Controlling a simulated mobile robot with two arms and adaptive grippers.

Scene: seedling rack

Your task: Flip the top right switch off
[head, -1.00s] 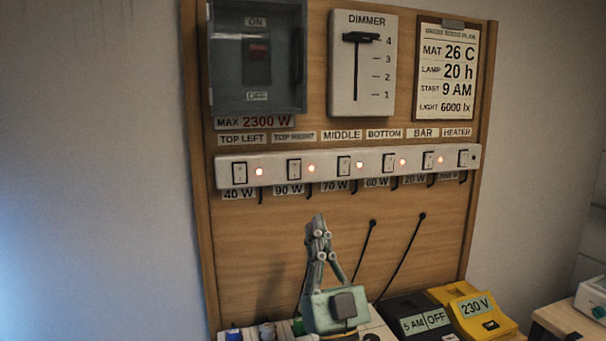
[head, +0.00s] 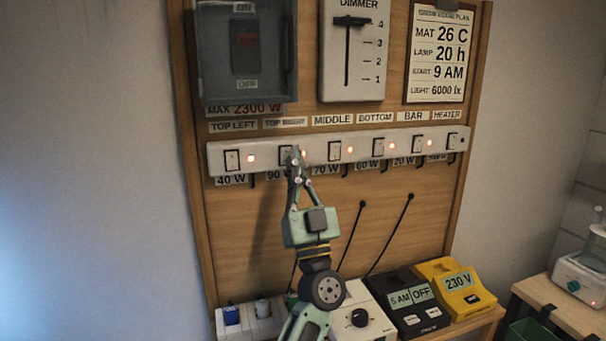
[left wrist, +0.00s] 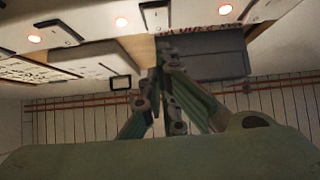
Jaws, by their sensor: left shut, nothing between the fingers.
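The white switch strip (head: 220,159) runs across the wooden board, with labelled rocker switches and red lights. The top right switch (head: 286,155), under its "TOP RIGHT" label and over "90 W", is partly covered by my left gripper (head: 295,153). That gripper is shut and empty, its tips pointing up at the switch's right side; whether they touch it I cannot tell. The red light beside this switch (head: 304,155) is lit and partly hidden. In the left wrist view the shut fingertips (left wrist: 164,48) are close below a rocker switch (left wrist: 155,15). My right gripper is not in view.
The top left switch (head: 232,160) and middle switch (head: 334,151) flank the spot. Above are a covered main switch (head: 246,60) and a dimmer (head: 352,60). Below are a black timer box (head: 410,300), a yellow box (head: 455,284) and black cables (head: 390,235).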

